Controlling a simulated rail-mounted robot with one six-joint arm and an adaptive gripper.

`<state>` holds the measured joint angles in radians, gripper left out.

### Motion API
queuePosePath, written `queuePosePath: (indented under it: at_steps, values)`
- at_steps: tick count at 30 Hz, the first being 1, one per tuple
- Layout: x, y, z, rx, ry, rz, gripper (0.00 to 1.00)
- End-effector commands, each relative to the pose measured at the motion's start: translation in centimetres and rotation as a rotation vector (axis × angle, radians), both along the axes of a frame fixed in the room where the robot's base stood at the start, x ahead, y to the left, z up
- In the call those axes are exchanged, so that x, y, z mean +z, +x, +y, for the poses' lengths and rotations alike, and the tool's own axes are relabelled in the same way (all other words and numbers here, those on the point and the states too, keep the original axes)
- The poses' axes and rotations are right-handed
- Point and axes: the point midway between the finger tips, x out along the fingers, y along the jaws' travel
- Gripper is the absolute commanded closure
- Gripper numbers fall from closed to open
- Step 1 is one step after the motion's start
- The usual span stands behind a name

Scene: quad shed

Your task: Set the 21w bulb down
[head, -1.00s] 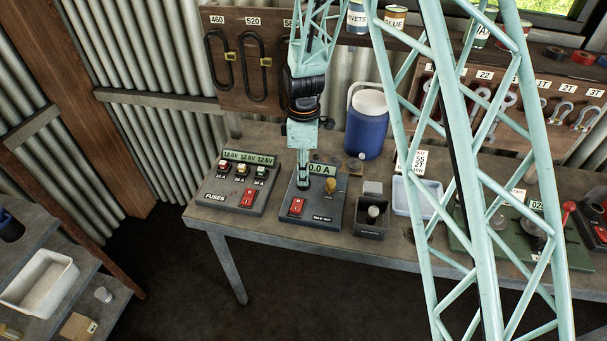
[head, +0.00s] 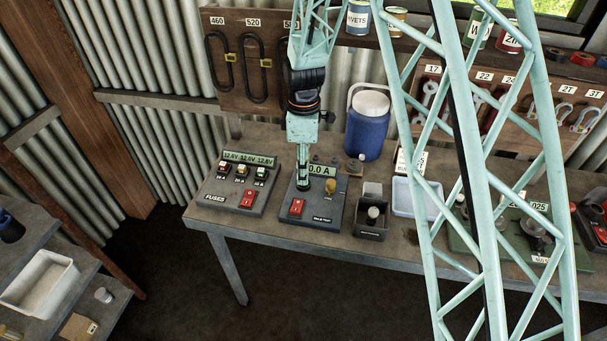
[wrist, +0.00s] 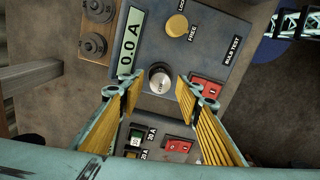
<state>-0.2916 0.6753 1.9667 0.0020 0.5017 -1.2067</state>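My gripper (wrist: 160,93) points down over the bulb test box (head: 325,211), with its two yellow-lined fingers spread apart. In the wrist view, a silvery round top with a small dark mark, apparently the 21w bulb (wrist: 160,77), stands on the test box between and just beyond the fingertips. Neither finger visibly touches it. Its mark is too small to read. In the head view my gripper (head: 303,184) hides this spot. The test box display (wrist: 131,50) reads 0.0 A.
The fuse box (head: 228,198) is left of the test box. A dark bin (head: 371,232) with a bulb-like object is to the right. Behind are a wooden strip with round dark fittings (wrist: 92,45) and a blue drum (head: 366,130). A pale tray (head: 405,205) stands farther right.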

Motion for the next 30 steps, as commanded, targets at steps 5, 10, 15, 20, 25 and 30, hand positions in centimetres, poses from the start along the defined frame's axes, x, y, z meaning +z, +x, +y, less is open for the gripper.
queuePosePath:
  at_steps: [5,10,15,20,25,30]
  values:
    - [2.2,0.1,0.0,0.0,0.001,-0.002,0.68]
    - [4.3,0.1,0.0,0.0,0.001,-0.002,0.68]
    - [6.5,0.0,0.0,0.0,0.0,-0.001,0.68]
    - [8.3,0.1,0.0,0.0,0.0,-0.001,0.68]
    - [9.4,0.1,0.0,0.0,0.0,-0.001,0.68]
    - [9.9,0.0,0.0,0.0,0.0,0.0,0.68]
